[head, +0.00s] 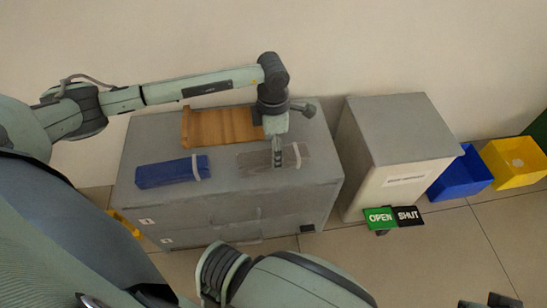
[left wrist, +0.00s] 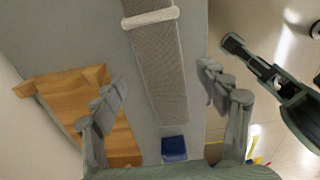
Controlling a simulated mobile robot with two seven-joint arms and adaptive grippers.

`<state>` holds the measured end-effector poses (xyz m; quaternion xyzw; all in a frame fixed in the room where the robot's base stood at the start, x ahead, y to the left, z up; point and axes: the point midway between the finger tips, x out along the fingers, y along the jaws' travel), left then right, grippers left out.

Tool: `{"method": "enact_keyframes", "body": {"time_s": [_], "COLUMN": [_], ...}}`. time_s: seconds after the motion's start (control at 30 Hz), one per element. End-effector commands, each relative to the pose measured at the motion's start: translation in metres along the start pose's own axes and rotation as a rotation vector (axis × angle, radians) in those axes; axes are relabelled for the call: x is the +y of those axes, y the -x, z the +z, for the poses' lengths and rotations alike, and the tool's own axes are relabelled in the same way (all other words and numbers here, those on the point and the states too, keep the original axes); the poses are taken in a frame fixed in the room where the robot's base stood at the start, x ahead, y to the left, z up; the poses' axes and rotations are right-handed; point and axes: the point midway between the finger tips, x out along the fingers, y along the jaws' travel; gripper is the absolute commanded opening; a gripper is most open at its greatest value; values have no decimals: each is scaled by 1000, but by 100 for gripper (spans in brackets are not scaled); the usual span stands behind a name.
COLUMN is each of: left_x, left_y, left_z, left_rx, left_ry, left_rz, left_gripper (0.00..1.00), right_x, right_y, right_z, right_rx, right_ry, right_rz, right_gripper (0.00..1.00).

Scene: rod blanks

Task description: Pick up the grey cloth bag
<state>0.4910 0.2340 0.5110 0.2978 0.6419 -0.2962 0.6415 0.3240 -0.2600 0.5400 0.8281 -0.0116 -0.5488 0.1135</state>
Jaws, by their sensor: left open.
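The grey cloth bag (head: 258,161) lies flat on the grey cabinet top, long and narrow, with a pale band around its right part. In the left wrist view the bag (left wrist: 160,75) runs lengthwise between my fingers in the picture, its band at the top. My left gripper (head: 279,158) is over the bag near the band; in the left wrist view its fingers (left wrist: 163,92) are wide apart with nothing in them. Whether they touch the bag I cannot tell. My right gripper (head: 490,301) shows only partly at the bottom right edge, away from the bag.
A blue bag (head: 165,173) with a pale band lies to the left. A wooden tray (head: 215,127) lies behind. A grey-topped box (head: 392,126) with OPEN (head: 379,217) and SHUT (head: 409,215) signs stands right, then blue (head: 462,175) and yellow (head: 517,164) bins.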

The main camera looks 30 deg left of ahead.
Motion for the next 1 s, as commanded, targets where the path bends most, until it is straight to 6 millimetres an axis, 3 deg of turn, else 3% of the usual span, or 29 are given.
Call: {"method": "enact_keyframes", "body": {"time_s": [0.2, 0.43, 0.87, 1.0], "left_x": [-4, -4, -4, -3], "left_y": [-32, -34, -33, -33], "left_z": [0, 0, 0, 0], "left_rx": [0, -1, -2, -2], "left_ry": [1, 0, 0, 0], "left_rz": [-2, -1, -1, -1], "left_gripper": [74, 74, 21, 18], "right_x": [-2, -2, -2, -2], "right_y": [-1, -1, -1, -1], "right_z": [-4, -5, -5, -5], "right_rx": [18, 21, 21, 22], "right_ry": [1, 2, 2, 2], "right_rz": [-3, -4, -4, -5], "right_gripper": [0, 0, 0, 0]}}
